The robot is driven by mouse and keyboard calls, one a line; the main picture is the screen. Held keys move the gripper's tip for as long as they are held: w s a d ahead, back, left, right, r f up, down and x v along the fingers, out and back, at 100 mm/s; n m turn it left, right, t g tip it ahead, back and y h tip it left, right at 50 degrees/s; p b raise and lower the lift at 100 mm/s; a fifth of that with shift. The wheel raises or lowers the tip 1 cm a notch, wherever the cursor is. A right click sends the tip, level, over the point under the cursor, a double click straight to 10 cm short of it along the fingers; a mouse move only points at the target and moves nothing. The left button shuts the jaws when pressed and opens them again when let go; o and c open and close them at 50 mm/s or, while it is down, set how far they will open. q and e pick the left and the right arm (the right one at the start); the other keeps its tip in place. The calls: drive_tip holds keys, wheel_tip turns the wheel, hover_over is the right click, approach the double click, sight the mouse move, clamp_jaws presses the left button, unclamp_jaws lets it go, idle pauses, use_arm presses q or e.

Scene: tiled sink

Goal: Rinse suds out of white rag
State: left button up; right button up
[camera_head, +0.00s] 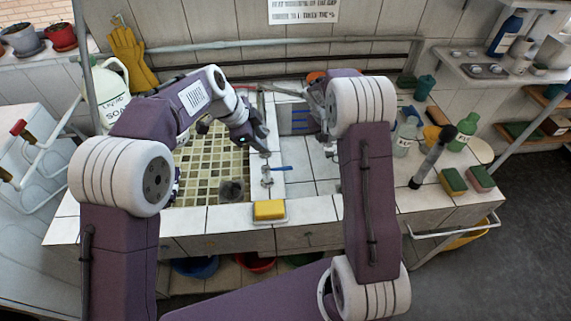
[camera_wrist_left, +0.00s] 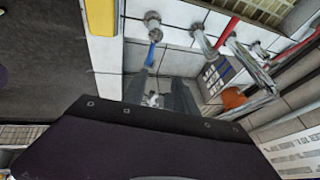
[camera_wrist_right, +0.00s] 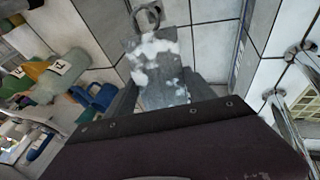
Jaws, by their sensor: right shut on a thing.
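The white rag (camera_wrist_right: 155,70) hangs between the fingers of my right gripper (camera_wrist_right: 162,96) in the right wrist view. It looks grey-white with patches of white suds. The gripper is shut on it above the white-tiled right basin (camera_head: 301,168). In the head view my right arm hides the rag. My left gripper (camera_head: 258,138) is beside the tap fittings on the divider between the basins. In the left wrist view (camera_wrist_left: 160,92) its fingers are apart, with a small whitish thing showing between or beyond them. The blue tap lever (camera_wrist_left: 153,52) lies just ahead; a red lever (camera_wrist_left: 226,33) is to its right.
A yellow sponge (camera_head: 269,209) lies at the divider's front edge. The left basin (camera_head: 213,160) has greenish tiles and a dark object (camera_head: 231,190) in it. Bottles, including a green one (camera_head: 463,132), and sponges (camera_head: 453,181) stand on the right counter. A soap jug (camera_head: 106,88) stands left.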

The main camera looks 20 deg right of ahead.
sight(285, 169)
use_arm(q)
drive_tip(key=shift+m+g, duration=0.3)
drive_tip(key=x, duration=0.4)
drive_tip(key=s+x, duration=0.1)
drive_tip(key=x, duration=0.4)
drive_tip(key=s+x, duration=0.1)
drive_tip(key=x, duration=0.4)
drive_tip(key=shift+d, duration=0.45)
clamp_jaws()
idle(0.4)
